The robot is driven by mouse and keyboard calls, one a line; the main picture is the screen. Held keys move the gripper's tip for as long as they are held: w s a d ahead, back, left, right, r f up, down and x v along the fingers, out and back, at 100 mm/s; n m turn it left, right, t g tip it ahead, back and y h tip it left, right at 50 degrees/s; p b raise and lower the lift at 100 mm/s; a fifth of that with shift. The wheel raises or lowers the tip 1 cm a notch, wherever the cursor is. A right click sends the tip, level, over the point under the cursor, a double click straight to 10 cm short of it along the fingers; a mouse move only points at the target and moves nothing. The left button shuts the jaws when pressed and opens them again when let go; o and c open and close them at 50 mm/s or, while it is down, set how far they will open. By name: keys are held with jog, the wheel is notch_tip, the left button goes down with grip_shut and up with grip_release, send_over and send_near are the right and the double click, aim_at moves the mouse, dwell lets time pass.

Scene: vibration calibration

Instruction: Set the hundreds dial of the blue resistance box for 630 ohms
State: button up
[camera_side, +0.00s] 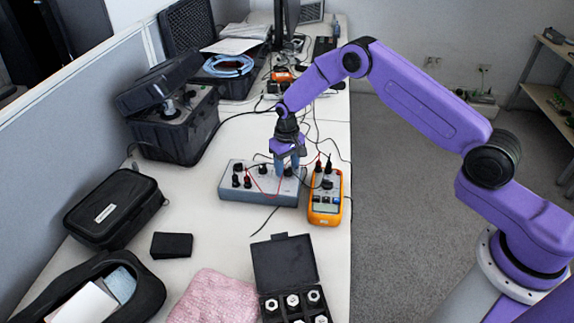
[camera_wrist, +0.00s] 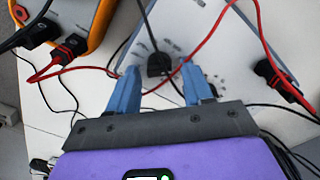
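The resistance box (camera_side: 258,195), blue-grey with black knobs and terminals on top, lies on the table. Its pale panel (camera_wrist: 220,58) fills the upper middle of the wrist view. My gripper (camera_side: 287,168) points down over the box's right part. In the wrist view my gripper (camera_wrist: 160,72) has its two blue fingers spread apart. A black dial knob (camera_wrist: 158,64) shows between and just beyond the fingertips, with a visible gap on each side. The dial markings are too small to read, and I cannot tell which dial is the hundreds one.
An orange multimeter (camera_side: 325,205) stands close to the box's right; its edge shows in the wrist view (camera_wrist: 98,22). Red leads (camera_wrist: 208,35) and black leads cross near the fingers. A black case (camera_side: 285,262) with weights lies in front, beside a pink cloth (camera_side: 212,297).

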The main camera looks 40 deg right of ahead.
dwell(0.3)
notch_tip(320, 180, up, 17)
jog(key=shift+r, duration=0.2)
dwell(0.4)
